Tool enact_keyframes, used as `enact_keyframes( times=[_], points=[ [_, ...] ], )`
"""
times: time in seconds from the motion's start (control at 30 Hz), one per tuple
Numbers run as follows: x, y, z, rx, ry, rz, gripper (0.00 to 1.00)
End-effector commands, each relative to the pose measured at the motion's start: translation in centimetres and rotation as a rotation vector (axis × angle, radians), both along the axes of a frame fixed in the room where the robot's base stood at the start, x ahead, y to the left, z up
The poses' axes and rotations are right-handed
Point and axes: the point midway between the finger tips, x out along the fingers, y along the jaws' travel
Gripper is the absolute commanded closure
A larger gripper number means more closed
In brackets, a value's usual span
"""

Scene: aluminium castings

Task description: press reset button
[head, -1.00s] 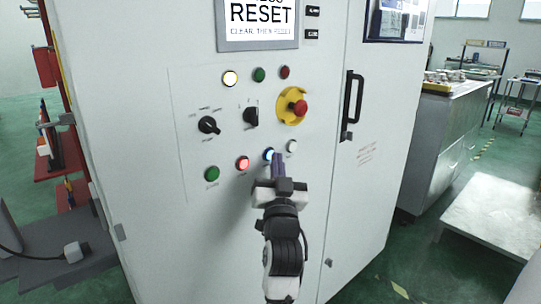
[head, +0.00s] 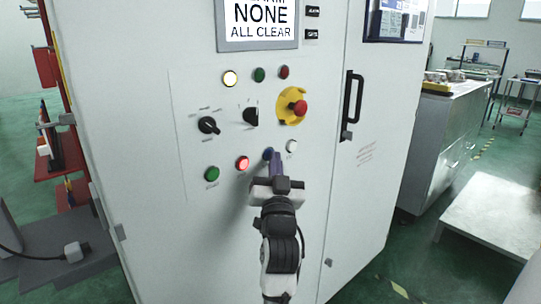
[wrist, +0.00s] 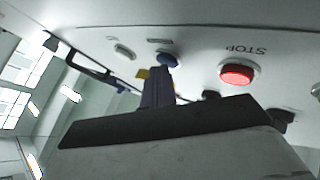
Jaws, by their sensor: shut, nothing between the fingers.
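The blue button (head: 268,153) is in the lower row of the cabinet panel, between a lit red button and a white one. It looks dark blue and unlit. It also shows in the wrist view (wrist: 167,60). My gripper (head: 276,160) is shut and empty, with its fingertips at the blue button; whether they touch it I cannot tell. In the wrist view the shut purple fingers (wrist: 157,88) point at it from below. The display (head: 258,24) above the panel reads "NONE ALL CLEAR".
The lit red button (head: 242,163), marked STOP in the wrist view (wrist: 237,74), is to the left. The white button (head: 292,146) is to the right. A red emergency stop (head: 298,107) on yellow is above. A black door handle (head: 352,102) stands out at the right.

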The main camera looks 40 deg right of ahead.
Motion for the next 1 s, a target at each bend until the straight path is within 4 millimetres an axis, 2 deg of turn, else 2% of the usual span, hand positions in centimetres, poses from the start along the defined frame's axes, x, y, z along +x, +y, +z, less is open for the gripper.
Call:
enact_keyframes(
  times=[0.33,0.73,1.0],
  points=[
    [-1.4,-0.1,-0.2,0.001,0.0,0.001,1.0],
    [-1.9,-0.1,-0.1,0.0,0.001,0.0,1.0],
    [-4.5,-0.3,-0.2,-0.001,0.0,-0.002,1.0]
  ],
)
